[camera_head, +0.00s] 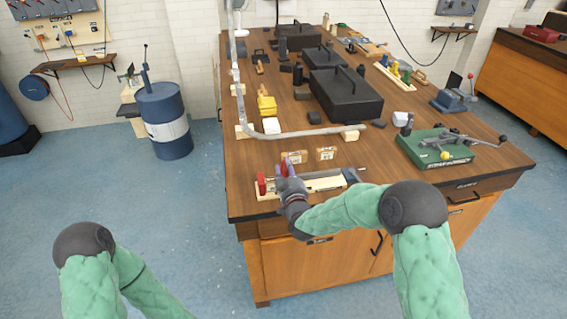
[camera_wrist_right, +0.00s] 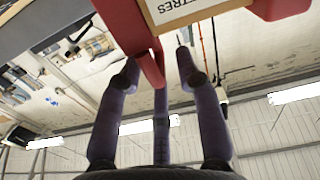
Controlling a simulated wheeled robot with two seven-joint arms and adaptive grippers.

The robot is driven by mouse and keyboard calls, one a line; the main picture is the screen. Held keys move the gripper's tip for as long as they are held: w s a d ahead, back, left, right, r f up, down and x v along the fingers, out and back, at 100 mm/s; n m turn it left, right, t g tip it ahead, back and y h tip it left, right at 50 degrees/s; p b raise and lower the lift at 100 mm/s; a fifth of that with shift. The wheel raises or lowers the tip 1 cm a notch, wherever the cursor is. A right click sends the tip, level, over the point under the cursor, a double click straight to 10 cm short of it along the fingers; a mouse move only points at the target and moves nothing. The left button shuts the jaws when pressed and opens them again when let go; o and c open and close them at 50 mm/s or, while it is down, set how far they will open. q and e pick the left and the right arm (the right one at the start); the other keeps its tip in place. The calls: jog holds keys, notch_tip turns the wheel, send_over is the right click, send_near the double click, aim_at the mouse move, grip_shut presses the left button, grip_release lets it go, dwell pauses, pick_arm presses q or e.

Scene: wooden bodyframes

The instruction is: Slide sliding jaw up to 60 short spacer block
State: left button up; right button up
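A pale wooden fixture (camera_head: 322,183) lies near the bench's front edge, with a red block (camera_head: 261,184) at its left end. A second upright red piece (camera_head: 284,167), apparently the sliding jaw, stands at my right gripper (camera_head: 288,179). In the right wrist view, the red jaw (camera_wrist_right: 138,35) reaches down between the fingers of my right gripper (camera_wrist_right: 158,66). The left finger is close against it; the right finger is apart. A wooden-edged label ending in "TRES" (camera_wrist_right: 190,8) shows beside the jaw. Two small wooden blocks (camera_head: 295,157) (camera_head: 326,153) lie behind the fixture; their marks are unreadable. My left gripper is out of view.
A grey bent rail (camera_head: 300,133) on wooden supports lies behind the small blocks. A green plate with levers (camera_head: 436,148) stands to the right. Black cases (camera_head: 345,95) fill the middle of the bench.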

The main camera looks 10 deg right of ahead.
jog(key=s, duration=0.8)
dwell(0.4)
